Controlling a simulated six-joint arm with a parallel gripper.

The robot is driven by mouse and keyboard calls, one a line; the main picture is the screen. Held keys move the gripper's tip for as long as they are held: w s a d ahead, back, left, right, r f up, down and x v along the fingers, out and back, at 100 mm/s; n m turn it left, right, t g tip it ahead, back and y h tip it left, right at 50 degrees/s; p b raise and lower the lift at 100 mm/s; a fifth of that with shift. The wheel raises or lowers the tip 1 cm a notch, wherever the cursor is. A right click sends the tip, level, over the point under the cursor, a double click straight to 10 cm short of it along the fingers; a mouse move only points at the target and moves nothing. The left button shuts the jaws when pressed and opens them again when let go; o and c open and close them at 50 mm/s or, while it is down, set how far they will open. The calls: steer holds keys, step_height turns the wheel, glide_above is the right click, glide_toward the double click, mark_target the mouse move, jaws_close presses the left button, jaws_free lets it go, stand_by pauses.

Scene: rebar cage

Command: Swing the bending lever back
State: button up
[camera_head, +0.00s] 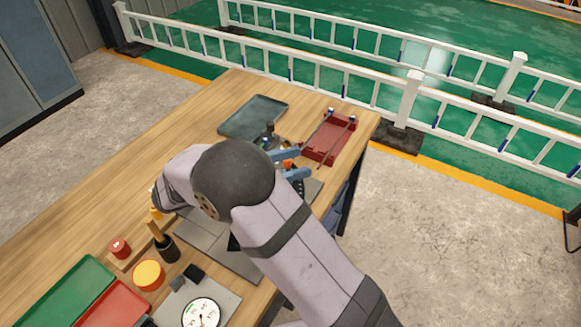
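Blue bars, which look like parts of the bending device, show just right of my arm's dark round joint. One blue bar (285,154) lies above the other blue bar (297,174). An orange part (288,164) sits between them. Which bar is the bending lever, and its full length, I cannot tell, as my arm covers much of this area. My gripper's fingers are not visible; my arm bends left from the dark joint and its end is hidden.
The table's left back is clear.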

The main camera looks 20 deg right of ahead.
steer(key=shift+d, duration=0.15)
steer(key=c, duration=0.8)
steer(key=d+r+m+g+p, duration=0.1)
steer(key=d+m+g, duration=0.1)
steer(key=d, duration=0.3)
steer(key=s+d+m+g+y+p, duration=0.1)
steer(key=d+m+g, duration=0.1)
steer(key=d+g, duration=0.2)
steer(key=s+d+r+m+g+p, duration=0.1)
steer(key=d+m+g+p, duration=0.1)
steer(key=d, duration=0.6)
steer(key=shift+s+r+g+y, duration=0.25)
steer(key=shift+r+g+y, duration=0.05)
steer(key=shift+g+y, duration=0.1)
jaws_close()
steer(key=s+d+f+m+g+y+p, duration=0.2)
steer(key=s+d+f+m+g+y, duration=0.25)
steer(key=m+y, duration=0.35)
steer(key=w+a+f+m+t+y, duration=0.3)
steer(key=w+a+m+t+y, duration=0.5)
steer(key=w+a+m+y, duration=0.3)
steer(key=w+a+m, duration=0.2)
steer(key=w+a, duration=0.2)
steer(key=w, duration=0.1)
steer(key=shift+a+f, duration=0.15)
steer(key=shift+f, duration=0.05)
